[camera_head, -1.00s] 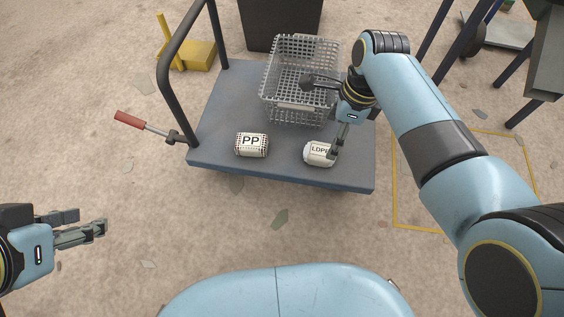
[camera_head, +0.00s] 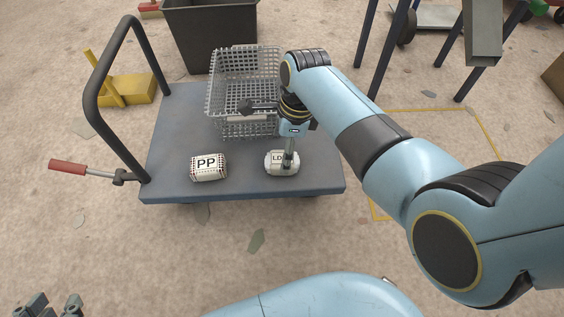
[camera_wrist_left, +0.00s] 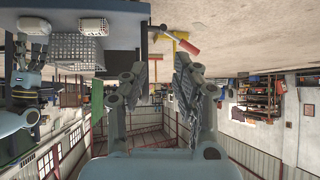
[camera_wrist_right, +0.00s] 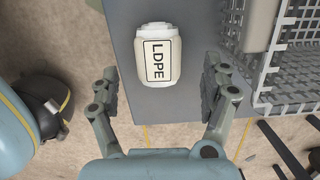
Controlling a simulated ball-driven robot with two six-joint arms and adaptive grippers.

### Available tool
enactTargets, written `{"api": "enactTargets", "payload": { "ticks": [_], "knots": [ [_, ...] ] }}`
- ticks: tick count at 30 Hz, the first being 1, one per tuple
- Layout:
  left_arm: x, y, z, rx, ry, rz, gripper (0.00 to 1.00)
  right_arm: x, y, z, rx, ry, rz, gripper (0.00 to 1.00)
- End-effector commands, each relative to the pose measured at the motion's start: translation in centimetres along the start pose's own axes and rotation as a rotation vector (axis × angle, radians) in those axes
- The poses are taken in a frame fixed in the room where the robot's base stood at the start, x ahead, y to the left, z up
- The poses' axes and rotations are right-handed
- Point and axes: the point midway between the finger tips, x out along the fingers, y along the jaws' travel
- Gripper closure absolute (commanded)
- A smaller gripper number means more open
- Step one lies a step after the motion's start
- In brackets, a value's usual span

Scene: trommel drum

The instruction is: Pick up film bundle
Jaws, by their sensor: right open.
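A white bundle labelled LDPE (camera_head: 281,169) lies on the grey cart deck near its front edge; it also shows in the right wrist view (camera_wrist_right: 158,55). A second white bundle labelled PP (camera_head: 208,168) lies to its left. My right gripper (camera_head: 289,160) is over the LDPE bundle and partly covers its label in the head view. In the right wrist view its fingers (camera_wrist_right: 160,88) are spread, with the bundle ahead between their lines and nothing held. My left gripper (camera_head: 52,305) is low at the lower left of the head view; its fingers (camera_wrist_left: 163,70) are apart and empty.
A grey wire basket (camera_head: 226,75) stands on the cart deck (camera_head: 165,140), just behind the LDPE bundle. The cart has a dark push handle (camera_head: 94,85) and a red-handled lever (camera_head: 68,167) at left. A dark bin (camera_head: 208,38) stands behind.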

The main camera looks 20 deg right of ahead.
Motion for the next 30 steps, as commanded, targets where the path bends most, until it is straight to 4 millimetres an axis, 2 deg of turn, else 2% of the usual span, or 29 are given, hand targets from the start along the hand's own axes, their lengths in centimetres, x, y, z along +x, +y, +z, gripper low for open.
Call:
{"api": "enactTargets", "payload": {
  "ticks": [7, 18, 30],
  "knots": [
    [-0.4, 0.5, 1.9, 0.006, 0.127, 0.003, 0.71, 1.9, 0.3, -0.2, 0.001, 0.001, 0.005, 0.19],
    [0.1, 0.4, -7.5, 0.038, 0.480, 0.001, 0.71, 3.1, 0.3, -0.2, 0.000, 0.001, 0.002, 0.19],
    [-2.1, 0.5, -16.8, 0.073, 0.844, 0.002, 0.71, 4.7, 0.3, -0.2, 0.000, 0.001, 0.002, 0.19]
  ]
}}
